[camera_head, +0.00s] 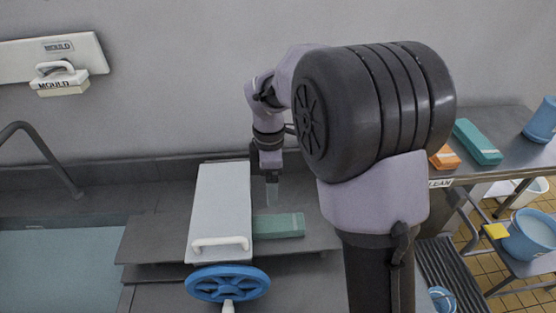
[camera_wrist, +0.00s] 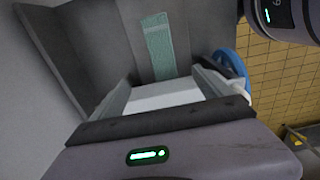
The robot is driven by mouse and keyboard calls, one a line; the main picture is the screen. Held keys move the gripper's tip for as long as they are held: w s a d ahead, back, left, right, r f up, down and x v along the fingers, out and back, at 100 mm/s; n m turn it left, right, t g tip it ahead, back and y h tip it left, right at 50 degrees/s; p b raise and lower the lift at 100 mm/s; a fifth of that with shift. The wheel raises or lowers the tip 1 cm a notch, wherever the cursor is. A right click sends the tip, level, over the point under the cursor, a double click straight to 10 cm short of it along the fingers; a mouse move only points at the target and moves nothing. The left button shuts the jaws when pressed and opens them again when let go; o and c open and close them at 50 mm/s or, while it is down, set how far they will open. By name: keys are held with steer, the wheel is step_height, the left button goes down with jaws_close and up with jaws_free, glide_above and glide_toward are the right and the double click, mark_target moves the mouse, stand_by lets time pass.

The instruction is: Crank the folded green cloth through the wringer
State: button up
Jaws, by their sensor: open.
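The folded green cloth (camera_head: 280,226) lies flat on a grey board, close against the right side of the wringer (camera_head: 221,205). The wringer is a long white box with a white handle at its near end. A blue crank wheel (camera_head: 228,283) with a pale knob sits in front of it. My gripper (camera_head: 271,197) is open and points down behind the cloth, right of the wringer. The cloth also shows in the wrist view (camera_wrist: 160,50), as does part of the wheel (camera_wrist: 231,66). My gripper body hides the lower part of that view.
A water basin (camera_head: 55,270) lies to the left with a dark tap (camera_head: 45,155). A right-hand table holds a teal block (camera_head: 477,142) and an orange block (camera_head: 444,158). Blue buckets (camera_head: 530,238) stand at the right.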

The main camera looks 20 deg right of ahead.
mark_target(271, 223)
steer(key=f+b, duration=0.1)
steer(key=f, duration=0.4)
steer(key=f+b, duration=0.2)
steer(key=f, duration=0.4)
steer(key=f+b, duration=0.2)
steer(key=f, duration=0.4)
steer(key=shift+s+a+f, duration=0.2)
steer(key=shift+a, duration=0.05)
steer(key=c, duration=1.8)
